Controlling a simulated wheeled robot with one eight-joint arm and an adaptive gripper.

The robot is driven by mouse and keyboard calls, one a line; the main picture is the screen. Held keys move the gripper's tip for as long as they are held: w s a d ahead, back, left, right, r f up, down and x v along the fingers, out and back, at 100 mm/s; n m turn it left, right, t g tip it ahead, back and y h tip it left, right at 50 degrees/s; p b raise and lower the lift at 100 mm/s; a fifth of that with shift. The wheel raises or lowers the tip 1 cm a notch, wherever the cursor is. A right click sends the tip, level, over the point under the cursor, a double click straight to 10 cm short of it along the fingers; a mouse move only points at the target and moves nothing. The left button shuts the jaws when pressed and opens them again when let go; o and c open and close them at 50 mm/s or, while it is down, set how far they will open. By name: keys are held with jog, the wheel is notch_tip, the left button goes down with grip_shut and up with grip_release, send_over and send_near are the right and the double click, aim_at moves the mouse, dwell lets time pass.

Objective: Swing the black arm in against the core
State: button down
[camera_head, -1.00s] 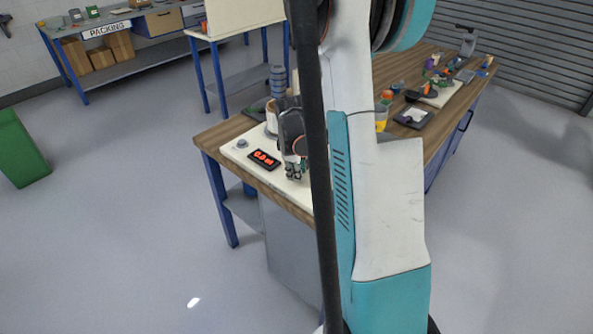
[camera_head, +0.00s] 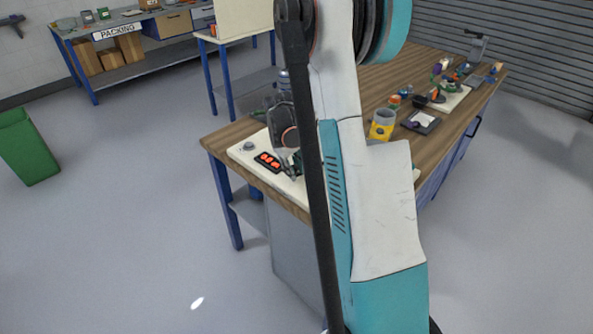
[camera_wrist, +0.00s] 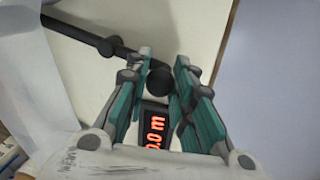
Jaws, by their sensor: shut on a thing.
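The black arm (camera_wrist: 92,38) is a thin rod that crosses the upper left of the wrist view and ends in a round black knob (camera_wrist: 160,80). My gripper (camera_wrist: 162,78) has its teal and grey fingers on both sides of the knob, shut on it. In the head view my gripper (camera_head: 294,165) is low over the cream panel (camera_head: 240,152), beside the red-digit display (camera_head: 267,161). The display also shows below the knob in the wrist view (camera_wrist: 157,128). I cannot make out the core; my wrist and arm cover much of that area.
The panel lies on the near end of a wooden bench (camera_head: 228,133). A yellow can (camera_head: 382,125), a dark tray (camera_head: 421,121) and several small items stand farther along it. A grey knob (camera_head: 248,146) is left of the display. The floor at left is clear up to a green bin (camera_head: 28,148).

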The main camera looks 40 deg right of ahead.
jog(key=shift+w+m, duration=0.3)
jog(key=shift+m, duration=0.1)
jog(key=c, duration=1.3)
grip_release()
jog(key=shift+c, duration=0.2)
notch_tip(320, 180, up, 12)
jog(key=a, duration=0.2)
jog(key=shift+w, duration=0.2)
jog(key=shift+a+f, duration=0.1)
